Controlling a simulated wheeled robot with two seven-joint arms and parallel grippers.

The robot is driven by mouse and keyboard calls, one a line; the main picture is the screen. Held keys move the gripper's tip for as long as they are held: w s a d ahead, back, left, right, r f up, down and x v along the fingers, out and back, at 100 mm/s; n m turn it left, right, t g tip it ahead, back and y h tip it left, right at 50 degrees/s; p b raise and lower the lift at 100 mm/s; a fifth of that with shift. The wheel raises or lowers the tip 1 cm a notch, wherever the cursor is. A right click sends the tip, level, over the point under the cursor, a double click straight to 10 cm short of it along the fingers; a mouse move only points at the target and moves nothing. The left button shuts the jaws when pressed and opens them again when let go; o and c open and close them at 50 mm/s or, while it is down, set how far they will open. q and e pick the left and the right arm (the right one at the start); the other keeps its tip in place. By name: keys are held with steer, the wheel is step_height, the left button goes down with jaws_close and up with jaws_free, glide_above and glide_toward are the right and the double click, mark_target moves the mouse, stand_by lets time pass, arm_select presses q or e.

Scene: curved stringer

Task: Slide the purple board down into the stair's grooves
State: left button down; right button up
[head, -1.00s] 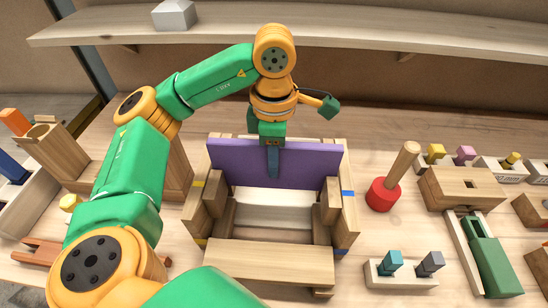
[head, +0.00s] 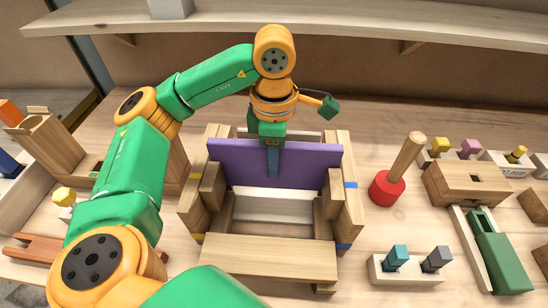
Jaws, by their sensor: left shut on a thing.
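The purple board (head: 300,167) stands upright, its broad face toward me, between the two wooden sides of the stair at its back end. My left gripper (head: 273,160) comes from above and is shut on the board's top edge near its middle. The stair (head: 268,255) is light wood with a front tread and side blocks; blue and yellow marks show on its sides. The board's lower edge is just above or behind a pale inner surface; the grooves are hidden, so I cannot tell how deep it sits. My right gripper is not in view.
Right of the stair stand a red mallet (head: 388,188) with a wooden handle, a pale block with teal and grey pegs (head: 405,270), and a green box (head: 495,255). A wooden holder (head: 48,140) stands at left. A shelf (head: 350,25) runs across the back.

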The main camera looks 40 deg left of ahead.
mark_target(274, 186)
arm_select(q)
steer(key=shift+f+b, duration=2.15)
steer(key=shift+f, duration=0.35)
steer(key=c, duration=0.7)
jaws_free()
steer(key=shift+r, duration=0.1)
step_height(274, 186, up, 7)
steer(key=p, duration=0.3)
